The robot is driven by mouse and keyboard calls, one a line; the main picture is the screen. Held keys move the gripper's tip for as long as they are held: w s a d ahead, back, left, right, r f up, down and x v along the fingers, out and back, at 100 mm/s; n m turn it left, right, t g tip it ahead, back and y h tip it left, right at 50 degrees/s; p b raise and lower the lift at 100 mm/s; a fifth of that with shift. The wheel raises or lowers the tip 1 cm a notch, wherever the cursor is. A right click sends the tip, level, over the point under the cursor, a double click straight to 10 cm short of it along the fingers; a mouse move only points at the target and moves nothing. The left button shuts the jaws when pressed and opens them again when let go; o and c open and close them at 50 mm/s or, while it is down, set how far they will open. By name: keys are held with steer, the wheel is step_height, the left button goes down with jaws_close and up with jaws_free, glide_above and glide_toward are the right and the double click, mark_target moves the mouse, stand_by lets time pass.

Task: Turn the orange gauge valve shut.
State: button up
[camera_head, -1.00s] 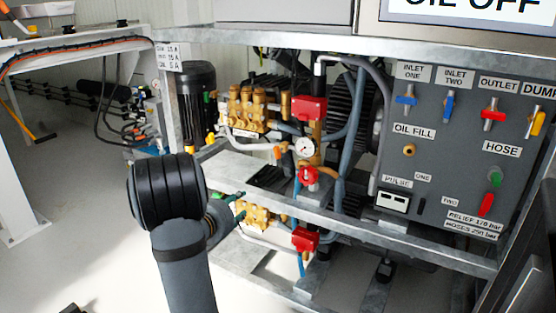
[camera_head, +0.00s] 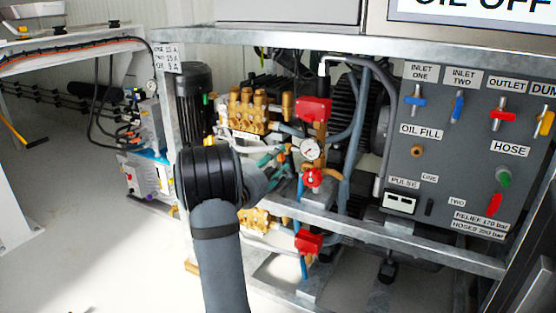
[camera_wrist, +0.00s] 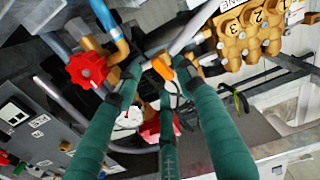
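The orange gauge valve handle (camera_wrist: 162,67) shows in the wrist view as a small orange lever beside the brass and grey pipework. My gripper (camera_wrist: 159,78) has its green fingers spread, with the handle between and just beyond the fingertips. I cannot tell whether any finger touches it. In the head view my gripper (camera_head: 276,160) reaches into the pump frame, left of the white round pressure gauge (camera_head: 310,149). My arm and fingers hide most of the valve there. The gauge also shows in the wrist view (camera_wrist: 128,118), partly behind the fingers.
A red round knob (camera_head: 312,178) sits just below the gauge, and a red block (camera_head: 313,109) above it. Brass pump heads (camera_head: 248,108) stand to the left. A galvanised frame rail (camera_head: 350,228) crosses in front. The labelled panel (camera_head: 470,135) stands at the right.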

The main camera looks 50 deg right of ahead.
steer(key=shift+w+d, duration=0.15)
steer(key=shift+d, duration=0.65)
steer(key=c, duration=0.3)
jaws_close()
